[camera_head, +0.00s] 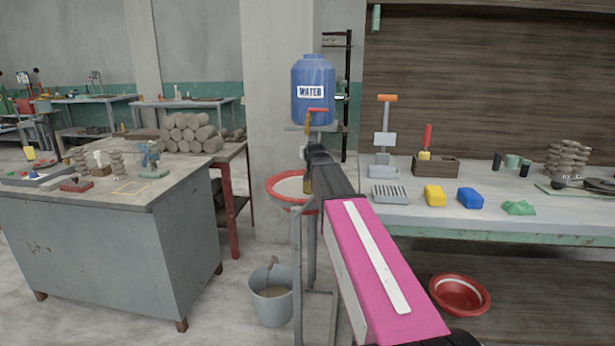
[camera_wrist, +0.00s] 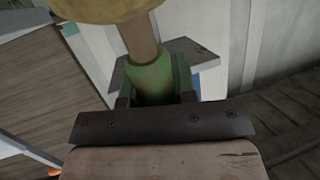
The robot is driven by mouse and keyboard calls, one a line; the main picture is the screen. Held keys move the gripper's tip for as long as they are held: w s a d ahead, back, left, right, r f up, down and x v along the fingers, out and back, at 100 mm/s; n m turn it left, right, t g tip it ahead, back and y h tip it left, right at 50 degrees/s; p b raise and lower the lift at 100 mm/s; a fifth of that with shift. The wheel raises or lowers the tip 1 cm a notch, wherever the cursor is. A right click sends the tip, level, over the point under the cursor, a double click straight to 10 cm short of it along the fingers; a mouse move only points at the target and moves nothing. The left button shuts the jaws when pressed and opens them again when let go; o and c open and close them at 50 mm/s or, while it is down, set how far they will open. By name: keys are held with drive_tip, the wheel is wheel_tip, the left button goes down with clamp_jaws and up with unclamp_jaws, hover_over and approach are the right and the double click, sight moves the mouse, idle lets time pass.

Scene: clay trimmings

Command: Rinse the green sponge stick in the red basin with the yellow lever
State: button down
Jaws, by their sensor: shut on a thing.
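A red basin (camera_head: 272,184) with a pale inside stands on a metal stand, below a blue water tank (camera_head: 314,80). A brass-yellow tap (camera_head: 308,122) with a red handle (camera_head: 317,110) is in front of the tank's lower part. My gripper (camera_head: 307,153) is just below the tap and over the basin's right side. In the wrist view its dark jaws are shut on the green part of the sponge stick (camera_wrist: 152,82). A wooden rod runs from it to a yellowish head, partly cut off. In the head view, a brownish end (camera_head: 308,186) shows below the gripper; my arm hides part of the basin.
A grey bucket (camera_head: 271,296) stands on the floor below the basin. A second red basin (camera_head: 460,294) sits low under the right workbench (camera_head: 400,215), which holds a yellow block (camera_head: 435,195) and a blue block (camera_head: 470,198). A grey cabinet (camera_head: 110,240) stands left.

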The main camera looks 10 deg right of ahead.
drive_tip(key=shift+a, duration=0.3)
idle(0.5)
drive_tip(key=shift+d, duration=0.4)
idle(0.5)
